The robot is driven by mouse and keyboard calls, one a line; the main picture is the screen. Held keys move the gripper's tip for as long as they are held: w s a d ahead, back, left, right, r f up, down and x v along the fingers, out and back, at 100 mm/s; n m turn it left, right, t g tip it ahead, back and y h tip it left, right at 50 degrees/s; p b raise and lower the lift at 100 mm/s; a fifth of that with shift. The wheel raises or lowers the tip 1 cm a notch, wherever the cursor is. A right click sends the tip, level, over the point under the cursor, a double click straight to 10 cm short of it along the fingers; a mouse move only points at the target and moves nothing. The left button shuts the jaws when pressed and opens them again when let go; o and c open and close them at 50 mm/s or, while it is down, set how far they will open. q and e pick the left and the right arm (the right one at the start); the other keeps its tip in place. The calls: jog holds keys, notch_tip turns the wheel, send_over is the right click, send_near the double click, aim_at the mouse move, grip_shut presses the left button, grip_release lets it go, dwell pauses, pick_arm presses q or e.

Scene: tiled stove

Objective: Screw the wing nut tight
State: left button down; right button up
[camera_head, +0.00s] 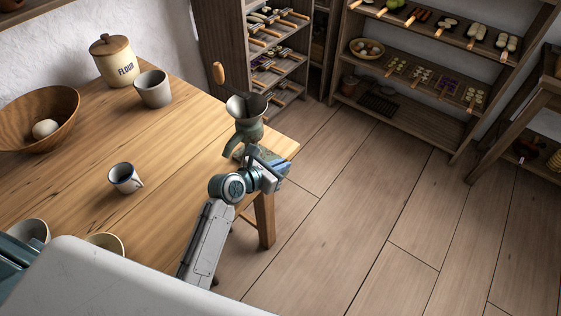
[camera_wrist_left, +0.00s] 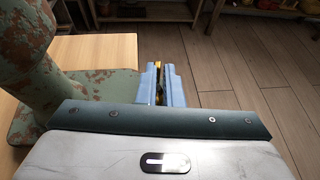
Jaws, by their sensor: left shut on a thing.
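A green, worn, cast grinder (camera_head: 246,122) with a wide funnel top stands upright at the right corner of the wooden table. A wooden handle (camera_head: 218,73) sticks up beside it. In the left wrist view its chipped green body and foot (camera_wrist_left: 95,92) fill the left side. My left gripper (camera_head: 270,172) is at the table edge by the grinder's foot. Its blue fingers (camera_wrist_left: 166,84) are closed on a small brass-coloured piece (camera_wrist_left: 160,88), seemingly the wing nut, mostly hidden between them. My right gripper is in neither view.
On the table (camera_head: 185,125) are a flour jar (camera_head: 113,66), a grey cup (camera_head: 153,89), a small mug (camera_head: 125,178) and a wooden bowl (camera_head: 60,108) holding a pale ball. Shelves (camera_head: 405,100) stand at the back. The floor right of the table is clear.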

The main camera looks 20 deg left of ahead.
pick_arm(q)
jog(key=shift+s+f+m+g+h+p, duration=0.15)
jog(key=shift+m+g+h+p, duration=0.55)
jog(key=shift+m+g+h, duration=0.7)
jog(key=c, duration=1.6)
grip_release()
notch_tip(320, 180, up, 3)
jog(key=shift+t, duration=0.3)
jog(key=s+d, duration=0.1)
jog(key=s, duration=0.4)
jog(key=s+d+r+b, duration=0.1)
jog(key=s+d, duration=0.1)
jog(key=s, duration=0.3)
jog(key=s+d+r, duration=0.1)
jog(key=s, duration=0.4)
jog(key=shift+s+d, duration=0.15)
